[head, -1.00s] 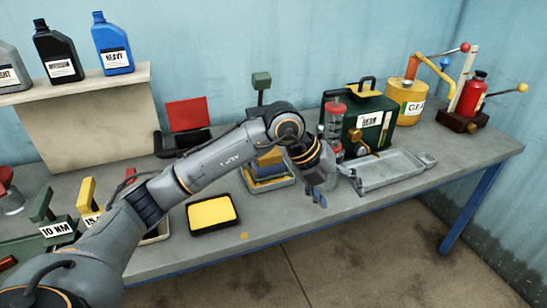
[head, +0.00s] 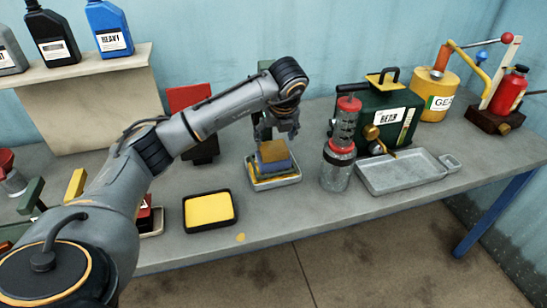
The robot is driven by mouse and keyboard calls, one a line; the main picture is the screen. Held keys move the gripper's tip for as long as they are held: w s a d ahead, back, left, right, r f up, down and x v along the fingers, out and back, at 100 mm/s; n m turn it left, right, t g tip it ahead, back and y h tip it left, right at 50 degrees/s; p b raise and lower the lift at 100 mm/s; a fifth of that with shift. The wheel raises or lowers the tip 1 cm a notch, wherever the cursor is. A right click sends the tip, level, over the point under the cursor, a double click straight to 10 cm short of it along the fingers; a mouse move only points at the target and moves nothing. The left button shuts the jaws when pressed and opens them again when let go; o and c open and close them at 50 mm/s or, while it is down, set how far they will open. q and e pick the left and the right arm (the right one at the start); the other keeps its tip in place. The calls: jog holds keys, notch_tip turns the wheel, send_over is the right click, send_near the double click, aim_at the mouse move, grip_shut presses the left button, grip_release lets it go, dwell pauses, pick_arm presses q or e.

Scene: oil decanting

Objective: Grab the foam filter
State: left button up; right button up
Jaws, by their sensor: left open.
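A small stack of pads, with a brown one (head: 271,151) on top and blue and yellow ones below, sits in a shallow grey tray (head: 290,181) mid-table. A flat yellow pad (head: 208,208) lies in a black tray (head: 214,226) in front and to the left. I cannot tell for certain which pad is the foam filter. My left gripper (head: 277,136) is open, points down and is just above the stack, its fingertips close to the brown pad. Whether they touch it is unclear. My right gripper is not in view.
A clear cylinder with red bands (head: 342,145) stands right of the stack, beside an empty metal tray (head: 402,173). Behind are a dark green box (head: 372,117) and a yellow can (head: 434,97). Bottles (head: 109,28) stand on a shelf at left. The front table edge is fairly clear.

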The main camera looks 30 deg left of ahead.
aim_at(273, 147)
pick_arm(q)
jog(key=shift+a+f+p, duration=0.2)
jog(key=shift+f+p, duration=0.2)
jog(key=shift+f, duration=0.3)
jog(key=x, duration=0.2)
jog(key=shift+w+f+p, duration=0.15)
jog(key=shift+f+p, duration=0.2)
jog(key=shift+w+a+f, duration=0.1)
jog(key=shift+a+f, duration=0.05)
jog(key=shift+f, duration=0.35)
jog(key=c, duration=1.5)
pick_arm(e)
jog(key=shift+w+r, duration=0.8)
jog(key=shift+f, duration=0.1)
